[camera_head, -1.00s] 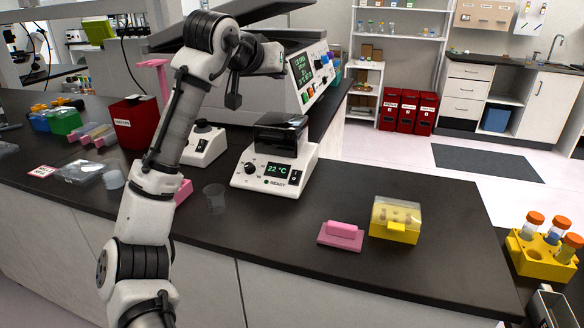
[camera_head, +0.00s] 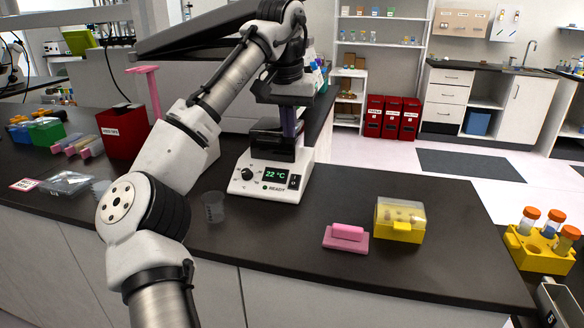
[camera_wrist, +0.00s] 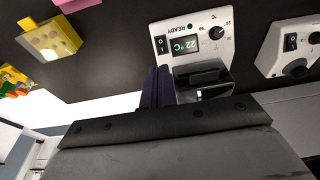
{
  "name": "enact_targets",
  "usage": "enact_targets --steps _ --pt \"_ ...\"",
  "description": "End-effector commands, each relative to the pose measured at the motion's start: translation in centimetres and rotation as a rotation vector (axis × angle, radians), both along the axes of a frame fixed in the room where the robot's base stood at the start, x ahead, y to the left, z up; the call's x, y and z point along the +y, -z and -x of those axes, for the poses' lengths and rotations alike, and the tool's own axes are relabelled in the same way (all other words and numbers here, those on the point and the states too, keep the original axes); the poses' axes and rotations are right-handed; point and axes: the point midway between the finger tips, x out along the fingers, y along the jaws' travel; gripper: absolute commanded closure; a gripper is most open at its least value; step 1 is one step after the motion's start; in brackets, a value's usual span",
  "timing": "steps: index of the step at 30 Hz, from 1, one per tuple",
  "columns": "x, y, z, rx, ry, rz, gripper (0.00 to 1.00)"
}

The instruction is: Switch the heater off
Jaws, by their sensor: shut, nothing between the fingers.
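The heater (camera_head: 270,189) is a white unit on the black bench with a black block on top. Its lit green display (camera_head: 275,175) reads 22 °C, with READY below. A dark knob is left of the display and a black rocker switch (camera_head: 294,181) is right of it. In the wrist view the heater (camera_wrist: 200,25) is upside down, with its switch (camera_wrist: 160,44) close beyond my fingertips. My gripper (camera_head: 290,136) is shut and empty, pointing down over the heater's right rear, above and behind the switch. The dark purple fingers (camera_wrist: 157,70) appear apart from the switch.
A pink block (camera_head: 346,236) and a yellow box with a clear lid (camera_head: 400,222) stand right of the heater. A clear beaker (camera_head: 214,207) stands left of it. A second white device (camera_wrist: 288,45) shows in the wrist view. The front bench between beaker and pink block is clear.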

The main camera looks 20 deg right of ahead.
Motion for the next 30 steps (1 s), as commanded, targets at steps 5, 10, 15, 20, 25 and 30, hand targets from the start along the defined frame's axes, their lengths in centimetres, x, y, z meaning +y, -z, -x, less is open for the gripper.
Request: enact_targets --steps 5,10,15,20,25,30 --pt "-0.3 2.0 -0.3 0.003 0.003 0.001 1.00" --pt "-0.6 5.3 -0.9 0.003 0.003 0.001 1.00" --pt "-1.0 8.7 -1.6 0.000 0.000 -0.001 1.00" --pt "-1.4 11.4 -2.1 0.000 0.001 0.000 1.00" --pt "-1.6 13.0 -2.4 -0.001 0.000 0.001 1.00" --pt "-1.7 13.6 -2.5 -0.001 0.001 0.002 1.00"
